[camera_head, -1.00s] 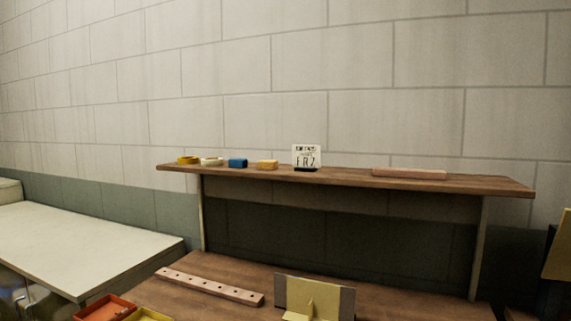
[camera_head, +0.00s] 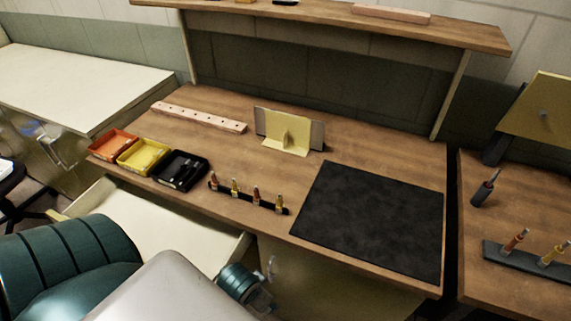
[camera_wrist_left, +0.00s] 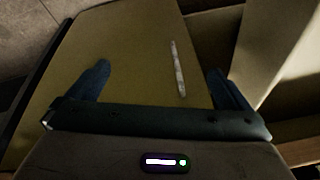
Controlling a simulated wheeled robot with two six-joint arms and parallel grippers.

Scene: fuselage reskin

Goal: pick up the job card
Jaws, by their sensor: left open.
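No card face shows in either current view. In the head view, a small dark base (camera_head: 285,3) on the shelf is cut by the top edge; the white lettered card stood there earlier. I cannot tell whether that is the job card. My left gripper (camera_wrist_left: 160,71) is open in the left wrist view, its dark fingers wide apart over a tan surface (camera_wrist_left: 135,45). A thin whitish strip (camera_wrist_left: 178,68) shows between the fingers, nearer the right one; I cannot tell what it is. My right gripper is not in view.
The wooden bench (camera_head: 350,165) holds a black mat (camera_head: 370,218), a holed strip (camera_head: 198,117), a yellow bracket (camera_head: 287,140), a rack of small tools (camera_head: 248,198) and red (camera_head: 112,145), yellow (camera_head: 143,156) and black (camera_head: 180,170) trays. A pale drawer-like surface (camera_head: 150,225) juts below its front edge.

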